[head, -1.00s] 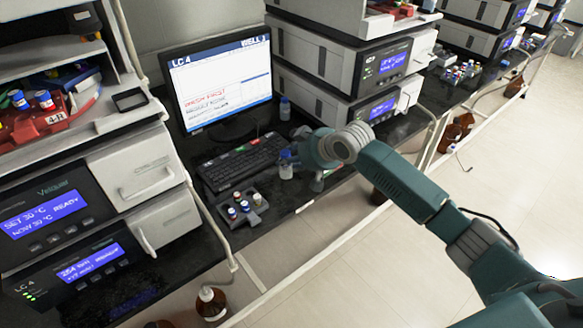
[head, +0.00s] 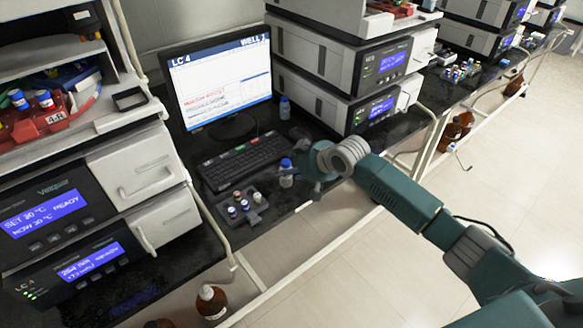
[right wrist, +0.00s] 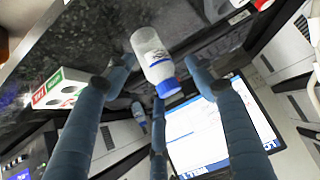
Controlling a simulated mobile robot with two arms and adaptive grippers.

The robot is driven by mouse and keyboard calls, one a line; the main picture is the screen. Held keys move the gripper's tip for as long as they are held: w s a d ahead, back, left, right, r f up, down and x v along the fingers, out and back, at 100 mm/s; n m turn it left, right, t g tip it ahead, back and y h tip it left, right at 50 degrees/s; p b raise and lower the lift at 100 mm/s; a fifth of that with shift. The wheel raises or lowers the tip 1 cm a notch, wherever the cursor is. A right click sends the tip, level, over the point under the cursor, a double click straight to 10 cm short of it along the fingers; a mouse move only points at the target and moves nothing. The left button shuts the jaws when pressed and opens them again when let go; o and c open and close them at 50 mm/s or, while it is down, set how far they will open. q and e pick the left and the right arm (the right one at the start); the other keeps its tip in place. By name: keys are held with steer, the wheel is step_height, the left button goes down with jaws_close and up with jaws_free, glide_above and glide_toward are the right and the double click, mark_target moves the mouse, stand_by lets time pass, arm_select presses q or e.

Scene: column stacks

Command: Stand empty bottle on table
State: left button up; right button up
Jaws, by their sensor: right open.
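A small clear bottle with a blue cap and a white-and-blue label (head: 286,180) stands upright on the black table (head: 282,222), in front of the keyboard. In the right wrist view the bottle (right wrist: 150,50) appears inverted, between the spread fingers and apart from them. My right gripper (head: 308,174) is open just to the right of the bottle in the head view; its fingers also show in the right wrist view (right wrist: 160,78). Nothing is held in it. Whether the bottle is empty cannot be told. My left gripper is not in view.
A grey vial rack (head: 252,219) stands left of the bottle. Behind are a keyboard (head: 245,162), a monitor (head: 220,85) and another blue-capped bottle (head: 285,109). Instrument stacks (head: 345,75) rise behind the gripper. A pale rail (head: 290,262) runs along the table front.

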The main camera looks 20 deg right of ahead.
steer(key=shift+r, duration=0.15)
steer(key=v, duration=1.2)
steer(key=shift+w, duration=0.1)
